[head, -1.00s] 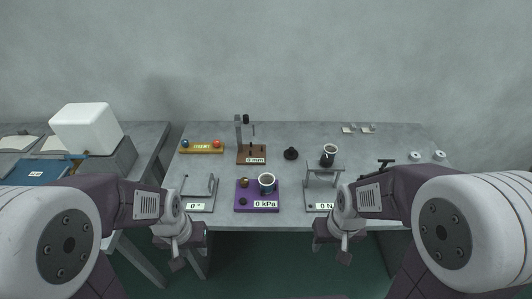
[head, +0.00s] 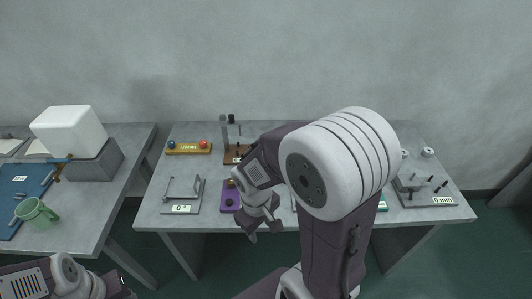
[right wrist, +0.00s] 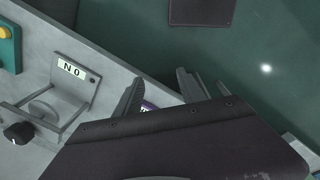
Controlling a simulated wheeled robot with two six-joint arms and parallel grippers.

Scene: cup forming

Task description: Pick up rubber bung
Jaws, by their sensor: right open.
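I cannot pick out the rubber bung for sure. A dark round piece (head: 229,203) shows on the purple kPa pad (head: 237,207) in the head view, but it may be a knob. My right gripper (head: 252,234) is over the table's front edge beside that pad, and my right arm hides much of the table's middle. In the right wrist view my right gripper (right wrist: 158,92) is open and empty, with a sliver of purple between its fingers. My left gripper (head: 124,284) is low at the bottom left, too small to read.
The N stand (right wrist: 65,85) with a black round piece (right wrist: 18,133) beside it is left in the wrist view. The degree stand (head: 183,195), yellow holder (head: 188,149) and mm gauge (head: 430,190) are on the table. A green mug (head: 36,213) is on the left table.

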